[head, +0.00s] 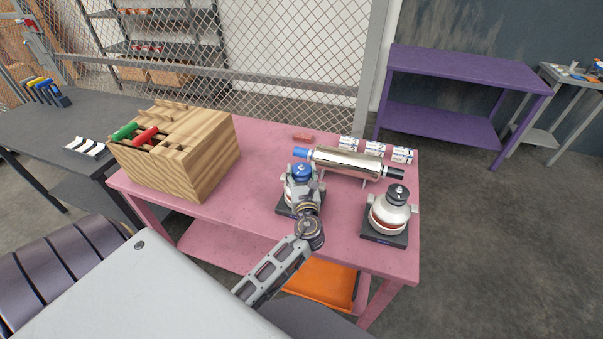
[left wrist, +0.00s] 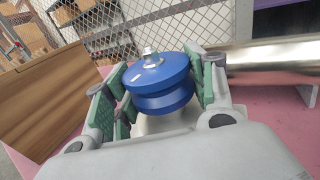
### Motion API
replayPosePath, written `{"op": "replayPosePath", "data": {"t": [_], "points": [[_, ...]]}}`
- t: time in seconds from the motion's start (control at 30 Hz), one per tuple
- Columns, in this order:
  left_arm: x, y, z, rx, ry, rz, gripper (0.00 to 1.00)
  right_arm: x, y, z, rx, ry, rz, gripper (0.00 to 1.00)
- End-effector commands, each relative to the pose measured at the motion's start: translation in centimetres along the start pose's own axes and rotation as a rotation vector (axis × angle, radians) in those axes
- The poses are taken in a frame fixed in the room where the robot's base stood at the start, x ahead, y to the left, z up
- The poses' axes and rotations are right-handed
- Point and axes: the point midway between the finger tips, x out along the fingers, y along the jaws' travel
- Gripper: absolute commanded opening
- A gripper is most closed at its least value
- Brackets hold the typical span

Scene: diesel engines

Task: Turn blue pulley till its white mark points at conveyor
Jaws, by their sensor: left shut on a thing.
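The blue pulley (head: 301,169) sits on top of a grey-white engine unit on the pink table (head: 255,155). In the left wrist view the pulley (left wrist: 160,78) is large, with a silver bolt at its centre. My left gripper (head: 302,182) reaches over the unit from the front. Its green-padded fingers (left wrist: 162,92) are shut on the pulley, one on each side. A row of dark rollers (head: 55,265) at the lower left looks like the conveyor. My right gripper is not in view.
A second unit with a black pulley (head: 396,194) stands to the right. Behind lie a shiny cylinder (head: 345,162) and several white cans (head: 375,149). A wooden box (head: 205,160) with red and green handles stands on the left. The table between box and unit is clear.

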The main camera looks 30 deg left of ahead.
Motion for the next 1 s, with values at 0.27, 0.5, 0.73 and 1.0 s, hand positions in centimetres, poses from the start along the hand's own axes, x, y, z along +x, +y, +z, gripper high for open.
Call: {"op": "replayPosePath", "data": {"t": [0.27, 0.5, 0.73, 1.0], "points": [[0.04, -0.13, 0.04, -0.001, 0.000, 0.148, 0.31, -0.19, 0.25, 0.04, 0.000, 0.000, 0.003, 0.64], [0.05, -0.08, 0.01, 0.000, 0.000, 0.210, 0.31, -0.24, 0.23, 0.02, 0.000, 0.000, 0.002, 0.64], [0.03, -0.03, -0.02, 0.000, 0.000, 0.222, 0.31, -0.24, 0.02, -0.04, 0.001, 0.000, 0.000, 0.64], [0.03, -0.03, -0.04, 0.000, 0.000, 0.221, 0.60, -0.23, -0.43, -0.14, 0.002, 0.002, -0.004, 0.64]]}}
